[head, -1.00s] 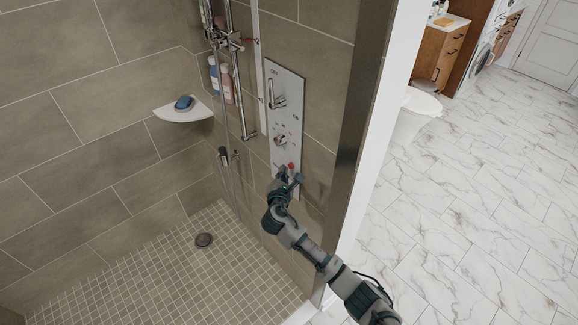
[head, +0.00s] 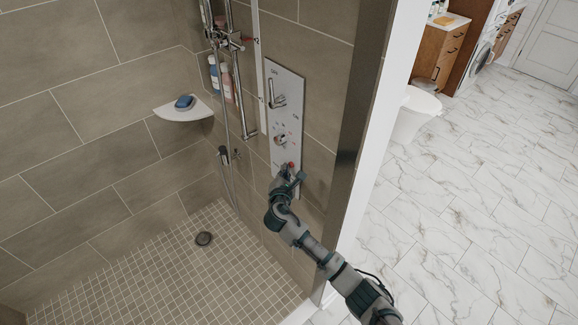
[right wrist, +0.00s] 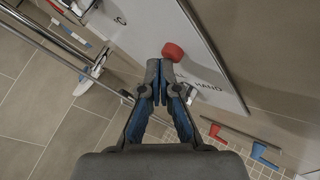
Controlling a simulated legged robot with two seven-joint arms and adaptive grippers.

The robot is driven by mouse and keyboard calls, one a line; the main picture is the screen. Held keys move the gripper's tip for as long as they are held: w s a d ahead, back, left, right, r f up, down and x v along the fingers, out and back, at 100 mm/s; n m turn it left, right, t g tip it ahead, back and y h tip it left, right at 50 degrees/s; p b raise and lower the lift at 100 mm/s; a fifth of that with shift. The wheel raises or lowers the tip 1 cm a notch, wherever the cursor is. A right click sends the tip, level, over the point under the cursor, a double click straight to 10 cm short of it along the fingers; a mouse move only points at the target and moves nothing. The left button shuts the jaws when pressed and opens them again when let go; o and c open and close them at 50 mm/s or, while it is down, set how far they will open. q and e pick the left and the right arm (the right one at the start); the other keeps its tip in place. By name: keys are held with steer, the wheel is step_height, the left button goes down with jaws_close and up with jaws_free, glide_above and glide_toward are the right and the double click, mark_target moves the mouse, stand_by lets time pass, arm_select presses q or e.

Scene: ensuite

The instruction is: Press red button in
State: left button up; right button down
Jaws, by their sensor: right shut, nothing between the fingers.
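The red button (head: 291,165) is a small round knob low on the pale shower control panel (head: 285,110). In the right wrist view the red button (right wrist: 173,51) stands out from the panel (right wrist: 185,20), just beyond my fingertips. My right gripper (head: 290,179) is at the lower part of the panel, just below the button. In the right wrist view my right gripper (right wrist: 159,68) is shut and empty, its tips together very near the button. I cannot tell whether they touch it. My left gripper is not in view.
Above the button the panel carries a knob (head: 280,139) and a lever handle (head: 276,93). A shower rail and hose stand to the left, beside a corner shelf (head: 184,112) with blue soap (head: 184,102). A metal-edged wall end (head: 352,110) stands close on the right.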

steer(key=shift+w+d, duration=0.1)
stand_by(0.4)
steer(key=shift+s+a+p, duration=0.45)
steer(key=shift+s+a, duration=0.1)
steer(key=shift+a, duration=0.2)
steer(key=shift+a, duration=0.1)
steer(key=s+a, duration=0.1)
steer(key=a, duration=0.1)
steer(key=s+a+p, duration=0.1)
steer(key=s, duration=0.1)
steer(key=shift+a, duration=0.4)
